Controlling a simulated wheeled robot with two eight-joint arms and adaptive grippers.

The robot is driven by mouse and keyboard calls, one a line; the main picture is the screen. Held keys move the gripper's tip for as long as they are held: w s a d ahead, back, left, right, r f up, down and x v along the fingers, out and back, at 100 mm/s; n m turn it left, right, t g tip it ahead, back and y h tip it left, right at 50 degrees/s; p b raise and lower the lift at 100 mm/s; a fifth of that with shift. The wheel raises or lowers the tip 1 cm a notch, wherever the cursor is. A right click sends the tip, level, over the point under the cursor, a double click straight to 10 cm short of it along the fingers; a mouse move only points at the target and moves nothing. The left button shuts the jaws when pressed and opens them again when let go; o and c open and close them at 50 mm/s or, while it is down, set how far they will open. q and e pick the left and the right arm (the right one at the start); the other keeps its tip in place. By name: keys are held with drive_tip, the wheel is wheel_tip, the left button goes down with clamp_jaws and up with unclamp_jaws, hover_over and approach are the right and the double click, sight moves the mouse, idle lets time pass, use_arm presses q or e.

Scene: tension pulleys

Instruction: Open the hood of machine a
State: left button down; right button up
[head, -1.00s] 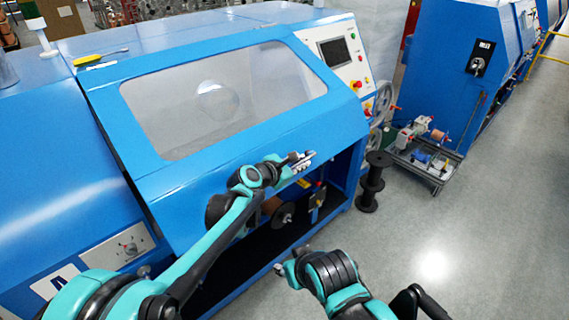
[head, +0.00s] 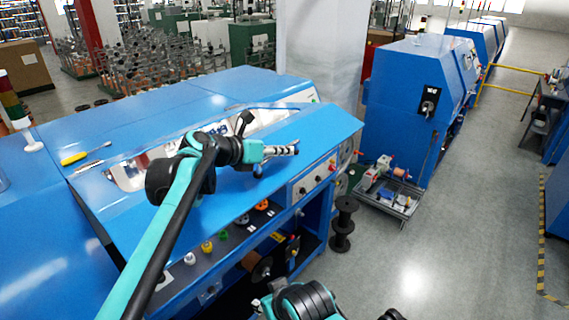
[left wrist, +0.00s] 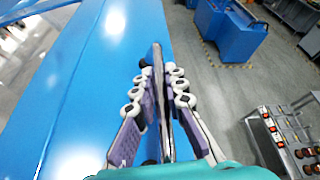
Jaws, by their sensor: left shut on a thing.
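My left gripper (head: 284,150) is at the hood's front edge. In the left wrist view, my left gripper (left wrist: 162,82) is shut on a thin upright strip at the edge of the blue hood (left wrist: 98,65). My right gripper (head: 262,302) is low at the bottom of the head view, apart from the machine; its fingers are too small and cut off to judge.
Below the hood, colored knobs (head: 243,219) line an open bay. A screwdriver (head: 84,153) lies on the machine top. A black spool stand (head: 343,224) and a cart (head: 390,192) stand to the right. Floor beyond them is clear.

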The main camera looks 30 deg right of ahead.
use_arm(q)
drive_tip(key=shift+w+a+r+n+p, duration=0.15)
drive_tip(key=shift+r+p, duration=0.1)
drive_tip(key=shift+r, duration=0.35)
drive_tip(key=shift+w+d+r+n+p, duration=0.1)
drive_tip(key=shift+w+r+p, duration=0.1)
drive_tip(key=shift+r, duration=0.35)
drive_tip(key=shift+w+a+r+n+p, duration=0.1)
drive_tip(key=shift+r+p, duration=0.15)
drive_tip(key=shift+r, duration=0.35)
drive_tip(key=c, duration=1.6)
unclamp_jaws()
drive_tip(key=shift+o, duration=0.2)
drive_tip(key=v, duration=1.2)
